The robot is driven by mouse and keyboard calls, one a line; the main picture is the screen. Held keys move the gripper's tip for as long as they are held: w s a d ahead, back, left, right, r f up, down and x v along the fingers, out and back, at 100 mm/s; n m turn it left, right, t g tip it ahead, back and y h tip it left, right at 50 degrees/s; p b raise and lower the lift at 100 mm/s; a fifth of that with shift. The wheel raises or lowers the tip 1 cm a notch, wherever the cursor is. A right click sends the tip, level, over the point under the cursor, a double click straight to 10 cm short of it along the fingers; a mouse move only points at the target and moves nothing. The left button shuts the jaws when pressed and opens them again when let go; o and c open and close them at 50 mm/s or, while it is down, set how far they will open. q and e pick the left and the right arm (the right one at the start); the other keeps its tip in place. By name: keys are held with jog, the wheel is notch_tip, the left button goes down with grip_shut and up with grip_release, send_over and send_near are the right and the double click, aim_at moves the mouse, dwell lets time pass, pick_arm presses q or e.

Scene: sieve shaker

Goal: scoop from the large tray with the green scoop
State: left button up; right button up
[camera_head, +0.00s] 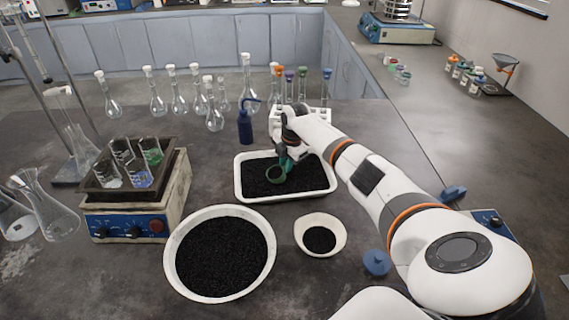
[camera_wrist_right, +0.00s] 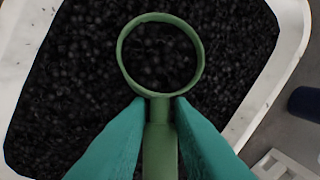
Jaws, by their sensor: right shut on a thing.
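The large tray (camera_head: 240,190) is white and rectangular and holds a bed of black granules. The green scoop (camera_head: 277,174) has a round ring-like head, which is over the black granules near the middle of the tray. My right gripper (camera_head: 286,158) is shut on the scoop's handle, its arm reaching in from the right. In the right wrist view the scoop (camera_wrist_right: 161,97) points away between my teal fingertips (camera_wrist_right: 160,108), and black granules show inside its rim. I cannot tell whether they lie in the scoop or below it. The tray rim (camera_wrist_right: 288,70) surrounds the granules there. My left gripper is not in view.
A large round bowl (camera_head: 169,258) and a small bowl (camera_head: 341,236), both with black granules, stand in front of the tray. A blue bottle (camera_head: 245,127) and several stoppered flasks stand behind it. A heater with beakers (camera_head: 130,225) is at the left.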

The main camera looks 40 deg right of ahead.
jog(key=shift+s+d+r+h+p, duration=0.15)
jog(key=shift+r+h+p, duration=0.25)
jog(key=shift+r+p, duration=0.25)
jog(key=shift+d+f+b, duration=0.2)
jog(key=shift+f+b, duration=0.05)
jog(key=shift+b, duration=0.4)
jog(key=y+b, duration=0.2)
jog(key=shift+d+r+b, duration=0.1)
jog(key=shift+d+b, duration=0.2)
jog(key=shift+d, duration=0.05)
jog(key=y+b, duration=0.2)
jog(key=b, duration=0.1)
jog(key=shift+d+r, duration=0.3)
pick_arm(q)
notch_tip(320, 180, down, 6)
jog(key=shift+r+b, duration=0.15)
jog(key=shift+b, duration=0.25)
pick_arm(e)
jog(key=shift+r, duration=0.15)
